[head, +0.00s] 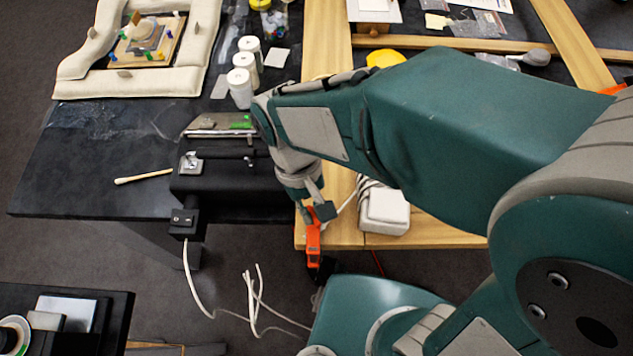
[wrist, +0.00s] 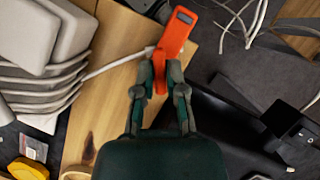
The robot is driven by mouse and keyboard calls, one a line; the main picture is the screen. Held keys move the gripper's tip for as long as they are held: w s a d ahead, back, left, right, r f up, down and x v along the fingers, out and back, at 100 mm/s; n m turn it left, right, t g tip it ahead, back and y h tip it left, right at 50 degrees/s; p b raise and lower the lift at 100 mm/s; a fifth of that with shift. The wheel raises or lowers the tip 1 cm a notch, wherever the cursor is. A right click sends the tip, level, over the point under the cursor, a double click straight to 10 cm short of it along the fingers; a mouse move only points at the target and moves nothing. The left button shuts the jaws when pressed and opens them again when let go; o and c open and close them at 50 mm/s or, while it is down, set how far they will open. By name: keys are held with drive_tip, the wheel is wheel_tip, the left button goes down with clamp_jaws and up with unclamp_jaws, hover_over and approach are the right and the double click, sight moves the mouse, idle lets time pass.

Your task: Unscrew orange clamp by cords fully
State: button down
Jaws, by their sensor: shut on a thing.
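The orange clamp (head: 313,238) stands at the front edge of the light wooden board (head: 345,240), close to white cords. A dark part of the clamp shows below the orange in the head view. Its screw is not clear in either view.
A white-grey block with wrapped cord (head: 384,210) sits right of the clamp. A black device (head: 225,185) stands to the left on the dark table (head: 95,180). Loose white cords (head: 255,300) hang over the floor. White cylinders (head: 240,85) stand farther back.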

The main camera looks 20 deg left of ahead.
drive_tip(key=n+t, duration=0.1)
drive_tip(key=n, duration=0.2)
drive_tip(key=n+t+h, duration=0.1)
drive_tip(key=n, duration=0.3)
drive_tip(key=shift+s+t, duration=0.15)
drive_tip(key=shift+t, duration=0.25)
drive_tip(key=n+t, duration=0.1)
drive_tip(key=n, duration=0.2)
drive_tip(key=n+t, duration=0.1)
drive_tip(key=n, duration=0.2)
drive_tip(key=shift+n, duration=0.4)
drive_tip(key=n+t+y, duration=0.1)
drive_tip(key=n, duration=0.2)
drive_tip(key=n+t+y, duration=0.1)
drive_tip(key=n, duration=0.3)
drive_tip(key=shift+s+d, duration=0.1)
drive_tip(key=n+y, duration=0.1)
drive_tip(key=n, duration=0.2)
drive_tip(key=n+t+y, duration=0.1)
drive_tip(key=n, duration=0.2)
drive_tip(key=shift+n+y, duration=0.4)
drive_tip(key=c, duration=0.7)
unclamp_jaws()
